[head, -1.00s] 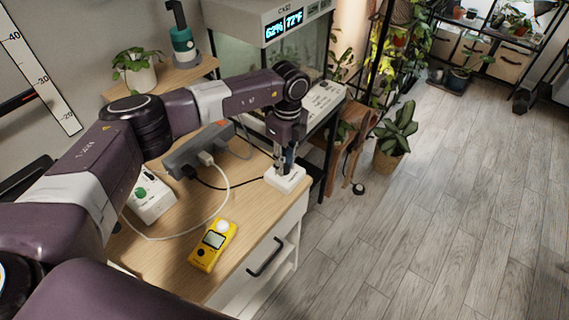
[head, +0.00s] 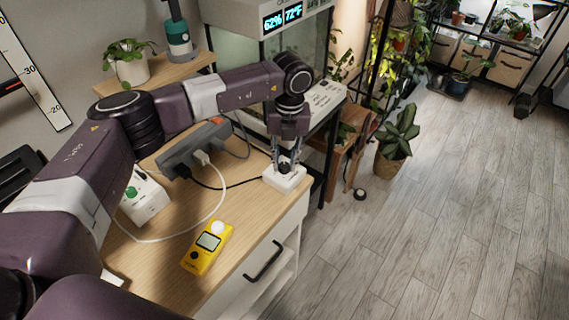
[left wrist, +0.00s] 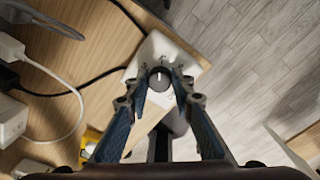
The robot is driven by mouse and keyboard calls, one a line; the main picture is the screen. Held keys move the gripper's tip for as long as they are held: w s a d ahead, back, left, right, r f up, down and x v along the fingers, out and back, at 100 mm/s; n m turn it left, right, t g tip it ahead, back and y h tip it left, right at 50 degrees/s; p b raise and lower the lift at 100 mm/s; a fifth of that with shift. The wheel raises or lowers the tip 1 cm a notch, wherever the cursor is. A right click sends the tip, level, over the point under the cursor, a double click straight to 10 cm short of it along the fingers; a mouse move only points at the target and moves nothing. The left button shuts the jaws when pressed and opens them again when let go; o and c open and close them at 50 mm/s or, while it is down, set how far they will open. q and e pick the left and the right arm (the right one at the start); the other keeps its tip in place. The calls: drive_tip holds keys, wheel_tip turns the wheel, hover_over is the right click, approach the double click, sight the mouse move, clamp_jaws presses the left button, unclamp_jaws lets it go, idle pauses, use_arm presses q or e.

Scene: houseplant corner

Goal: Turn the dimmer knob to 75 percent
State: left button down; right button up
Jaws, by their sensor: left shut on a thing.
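The dimmer is a white box (head: 284,180) at the right front corner of the wooden cabinet top. Its round dark knob (left wrist: 159,80) shows in the left wrist view, with a white pointer line toward the top of the picture. Small marks surround the knob, too small to read. My left gripper (head: 285,164) points down over the box. In the left wrist view its two fingertips (left wrist: 159,85) are at the left and right sides of the knob, shut on it. In the head view the fingers mostly hide the knob. My right gripper is not in view.
A yellow meter (head: 207,247) lies at the cabinet's front. A grey power strip (head: 195,148) with a white plug and cables lies behind it. A white box with a green knob (head: 143,197) stands at left. A glass tank (head: 291,62) stands behind. The floor at right is mostly clear.

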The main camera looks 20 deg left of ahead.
sight(287, 165)
use_arm(q)
drive_tip(key=shift+m, duration=0.5)
drive_tip(key=c, duration=1.7)
unclamp_jaws()
drive_tip(key=shift+r, duration=0.1)
drive_tip(key=shift+o, duration=0.2)
wheel_tip(287, 165, up, 12)
drive_tip(key=shift+d, duration=0.35)
